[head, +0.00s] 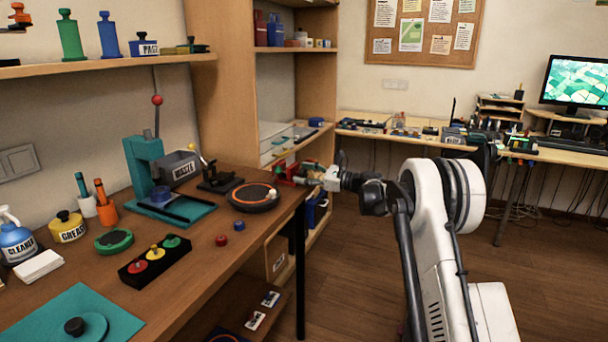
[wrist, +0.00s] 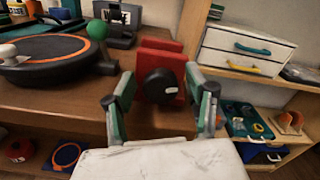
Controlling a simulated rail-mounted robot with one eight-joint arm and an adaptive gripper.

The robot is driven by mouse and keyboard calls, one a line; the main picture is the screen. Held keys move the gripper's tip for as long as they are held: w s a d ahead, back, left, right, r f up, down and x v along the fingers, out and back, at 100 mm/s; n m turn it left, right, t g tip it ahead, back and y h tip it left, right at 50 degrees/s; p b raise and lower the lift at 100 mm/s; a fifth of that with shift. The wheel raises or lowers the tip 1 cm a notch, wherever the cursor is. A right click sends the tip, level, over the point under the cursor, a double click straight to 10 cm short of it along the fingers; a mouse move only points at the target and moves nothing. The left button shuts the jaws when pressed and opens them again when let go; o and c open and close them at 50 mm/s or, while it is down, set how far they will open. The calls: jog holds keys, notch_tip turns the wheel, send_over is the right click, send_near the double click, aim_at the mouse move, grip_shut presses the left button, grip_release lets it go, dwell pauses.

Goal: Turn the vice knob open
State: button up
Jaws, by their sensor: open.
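The red vice (wrist: 165,45) stands at the edge of the wooden bench, its black round knob (wrist: 160,87) facing me with a small white mark on it. My gripper (wrist: 161,82) is open, with one green-padded finger to the left of the knob and one to the right. Gaps show between the fingers and the knob, so I see no grip on it. In the head view the red vice (head: 287,170) is small at the bench's far right corner, partly hidden by my gripper (head: 308,179).
A round black turntable with an orange ring (wrist: 50,60) and a green ball (wrist: 97,28) are left of the vice. White drawers (wrist: 246,50) and a shelf with a teal tray (wrist: 245,122) are at right. Open floor (head: 345,260) lies right of the bench.

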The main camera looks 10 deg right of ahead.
jog(key=shift+d, duration=0.1)
jog(key=v, duration=1.2)
